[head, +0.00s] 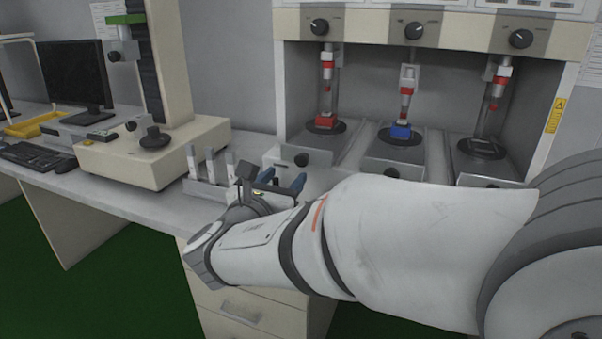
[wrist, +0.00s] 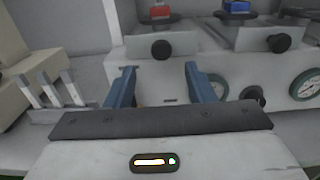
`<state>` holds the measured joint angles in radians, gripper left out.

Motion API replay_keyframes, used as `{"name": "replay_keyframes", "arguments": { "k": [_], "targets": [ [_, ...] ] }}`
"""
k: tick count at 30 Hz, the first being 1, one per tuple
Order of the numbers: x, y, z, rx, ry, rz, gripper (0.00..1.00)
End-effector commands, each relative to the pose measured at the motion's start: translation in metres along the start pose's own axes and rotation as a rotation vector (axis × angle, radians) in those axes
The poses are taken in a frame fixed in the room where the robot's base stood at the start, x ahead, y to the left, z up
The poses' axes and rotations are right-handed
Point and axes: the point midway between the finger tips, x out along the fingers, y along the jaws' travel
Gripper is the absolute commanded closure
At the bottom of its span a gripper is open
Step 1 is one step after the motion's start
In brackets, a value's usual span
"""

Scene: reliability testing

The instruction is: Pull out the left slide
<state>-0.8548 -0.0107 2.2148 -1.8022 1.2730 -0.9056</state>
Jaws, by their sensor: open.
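The left slide (head: 275,155) is a pale drawer-like front with a round black knob (head: 301,160), in the left bay of the test machine. In the wrist view the slide (wrist: 185,42) and its knob (wrist: 161,50) are straight ahead, just beyond the fingertips. A red block (head: 326,122) sits on a dark disc above this slide. My gripper (head: 281,182) is open and empty, its blue fingers apart. In the wrist view the knob lies between the lines of the two fingers (wrist: 159,70), and there is a gap to it. My arm hides part of the machine's lower front.
The middle slide has a blue block (head: 401,131) on it, and a right slide (head: 481,147) stands beyond. A rack with upright light pieces (head: 208,165) is left of my gripper. Round gauges (wrist: 305,83) are at the right. A beige instrument (head: 150,150) stands further left.

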Motion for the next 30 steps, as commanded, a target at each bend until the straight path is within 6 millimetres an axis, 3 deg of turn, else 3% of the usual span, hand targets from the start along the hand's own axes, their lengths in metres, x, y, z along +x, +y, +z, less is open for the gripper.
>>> {"name": "replay_keyframes", "arguments": {
  "k": [6, 12, 23, 30],
  "targets": [
    [0.037, -0.003, -0.001, 0.002, 0.001, -0.008, 0.51],
    [0.062, -0.002, -0.001, 0.002, 0.002, -0.006, 0.51],
    [0.069, -0.003, 0.0, 0.003, 0.003, -0.005, 0.51],
    [0.069, -0.003, 0.0, 0.003, 0.003, -0.006, 0.69]
  ]
}}
